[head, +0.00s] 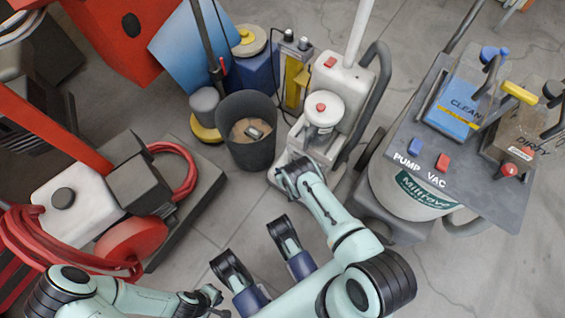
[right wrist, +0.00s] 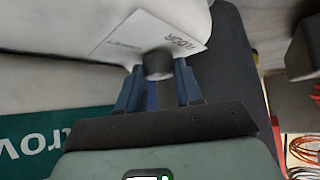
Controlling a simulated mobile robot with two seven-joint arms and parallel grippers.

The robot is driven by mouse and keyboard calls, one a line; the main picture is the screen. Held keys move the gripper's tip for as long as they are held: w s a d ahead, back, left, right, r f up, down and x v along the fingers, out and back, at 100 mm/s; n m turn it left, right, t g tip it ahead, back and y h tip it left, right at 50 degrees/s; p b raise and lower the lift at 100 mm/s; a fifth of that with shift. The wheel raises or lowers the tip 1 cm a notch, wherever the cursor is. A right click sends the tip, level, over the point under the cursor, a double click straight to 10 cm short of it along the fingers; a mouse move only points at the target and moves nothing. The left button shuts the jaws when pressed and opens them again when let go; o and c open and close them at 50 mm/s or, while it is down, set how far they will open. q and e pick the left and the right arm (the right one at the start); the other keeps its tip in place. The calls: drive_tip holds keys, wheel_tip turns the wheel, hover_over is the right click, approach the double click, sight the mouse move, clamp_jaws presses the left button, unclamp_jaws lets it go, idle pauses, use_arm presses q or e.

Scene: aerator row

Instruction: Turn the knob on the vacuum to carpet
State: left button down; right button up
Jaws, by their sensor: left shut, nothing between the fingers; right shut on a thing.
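The dark round knob (right wrist: 158,64) sits on a pale curved body (right wrist: 60,55) in the right wrist view. A white label (right wrist: 185,38) behind it reads FLOOR; its smaller print is unclear. My right gripper (right wrist: 157,82) is shut on the knob, with one blue finger on each side. In the head view, my right arm ends at the base of the white upright machine (head: 340,90), and the knob and fingertips are hidden there. My left gripper (head: 213,295) is shut and empty at the lower middle, away from the machines.
A cart with PUMP and VAC switches (head: 450,150) stands at the right. A dark bin (head: 246,150) is left of the white machine. A machine with red hoses (head: 60,240) stands at the left. Bare floor (head: 225,215) lies between them.

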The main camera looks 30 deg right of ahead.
drive_tip(key=shift+d+n+y, duration=0.15)
drive_tip(key=shift+n+y, duration=0.35)
drive_tip(key=shift+n, duration=0.2)
use_arm(q)
drive_tip(key=shift+s+f, duration=0.15)
drive_tip(key=shift+s, duration=0.25)
use_arm(e)
drive_tip(key=shift+n+y, duration=0.4)
drive_tip(key=shift+n, duration=0.1)
drive_tip(key=o, duration=0.8)
use_arm(q)
drive_tip(key=shift+w, duration=0.1)
use_arm(e)
drive_tip(key=shift+s+r, duration=0.1)
use_arm(q)
drive_tip(key=w+d+r+t+p, duration=0.1)
drive_tip(key=w+r+t+p, duration=0.3)
drive_tip(key=w+r, duration=0.5)
drive_tip(key=shift+w+d+r+m+p, duration=0.15)
drive_tip(key=shift+w+d+m+p, duration=0.2)
drive_tip(key=shift+w+p, duration=0.85)
use_arm(e)
drive_tip(key=shift+v, duration=6.6)
